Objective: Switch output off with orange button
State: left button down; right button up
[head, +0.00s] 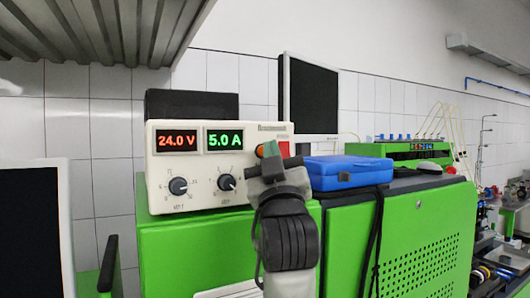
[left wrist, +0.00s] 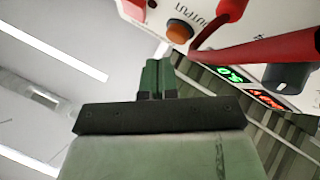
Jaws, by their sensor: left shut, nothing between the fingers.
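The power supply (head: 200,140) is a cream box on the green cabinet, with its displays lit at 24.0 V and 5.0 A. Its orange button (left wrist: 179,31) sits beside the word OUTPUT in the left wrist view. In the head view the orange button (head: 260,151) shows just left of my fingertips and is partly covered. My left gripper (head: 271,150) is shut and empty in front of the panel's right part. In the left wrist view its green fingers (left wrist: 158,68) are together, pointing near the button, with a small gap visible in the picture. My right gripper is not in view.
Red leads (left wrist: 255,50) run close to the button in the left wrist view. Two knobs (head: 178,186) are on the panel's lower left. A blue case (head: 345,172) lies on the cabinet right of my gripper. A dark monitor (head: 310,97) stands behind.

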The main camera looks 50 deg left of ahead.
pick_arm(q)
jog(key=s+d+b, duration=0.1)
jog(key=d, duration=0.4)
jog(key=shift+s+d, duration=0.3)
jog(key=shift+d, duration=0.1)
